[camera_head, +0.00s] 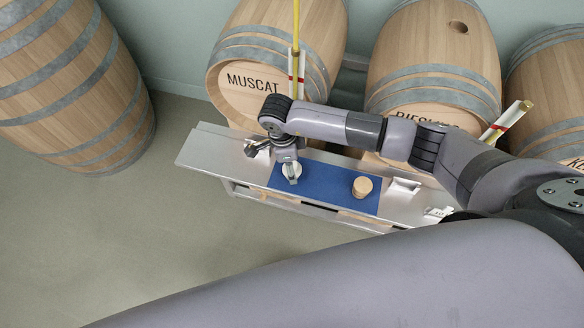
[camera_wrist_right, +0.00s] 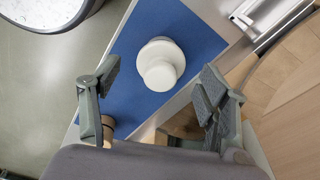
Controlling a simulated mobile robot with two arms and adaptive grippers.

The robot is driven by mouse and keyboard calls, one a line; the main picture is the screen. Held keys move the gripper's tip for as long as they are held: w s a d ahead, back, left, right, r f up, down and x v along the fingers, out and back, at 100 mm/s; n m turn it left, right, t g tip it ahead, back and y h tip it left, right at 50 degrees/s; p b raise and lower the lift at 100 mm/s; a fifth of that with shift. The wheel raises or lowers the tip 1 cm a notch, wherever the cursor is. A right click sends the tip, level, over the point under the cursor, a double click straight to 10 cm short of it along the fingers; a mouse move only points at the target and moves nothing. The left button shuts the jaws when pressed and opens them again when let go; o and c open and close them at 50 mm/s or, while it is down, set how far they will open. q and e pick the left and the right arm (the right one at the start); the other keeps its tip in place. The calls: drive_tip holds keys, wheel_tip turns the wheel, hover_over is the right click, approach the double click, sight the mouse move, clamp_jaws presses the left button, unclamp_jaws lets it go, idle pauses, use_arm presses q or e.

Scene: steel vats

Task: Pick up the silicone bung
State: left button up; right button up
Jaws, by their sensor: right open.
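The silicone bung, white and round with a narrower top on a wider disc, stands on a blue mat (camera_head: 325,187). In the right wrist view the bung (camera_wrist_right: 160,62) lies between and slightly beyond my right fingertips, with no finger touching it. In the head view the bung (camera_head: 292,172) is partly covered by my right gripper (camera_head: 288,163), which hangs over the mat's left part. My right gripper (camera_wrist_right: 160,92) is open and empty. My left gripper is in neither view.
A cork stopper (camera_head: 362,187) stands on the mat's right part; in the wrist view my left-hand finger partly hides it. The mat lies on a narrow metal bench (camera_head: 215,148). Barrels, one marked MUSCAT (camera_head: 255,84), stand close behind.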

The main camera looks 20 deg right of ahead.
drive_tip(key=shift+d+f, duration=0.15)
drive_tip(key=shift+f, duration=1.2)
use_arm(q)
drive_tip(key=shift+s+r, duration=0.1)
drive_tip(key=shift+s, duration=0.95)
use_arm(e)
drive_tip(key=shift+c, duration=0.4)
drive_tip(key=c, duration=0.7)
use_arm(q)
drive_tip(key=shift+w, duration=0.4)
use_arm(e)
drive_tip(key=shift+d, duration=0.1)
drive_tip(key=c, duration=0.4)
drive_tip(key=shift+r, duration=0.15)
drive_tip(key=shift+c, duration=0.2)
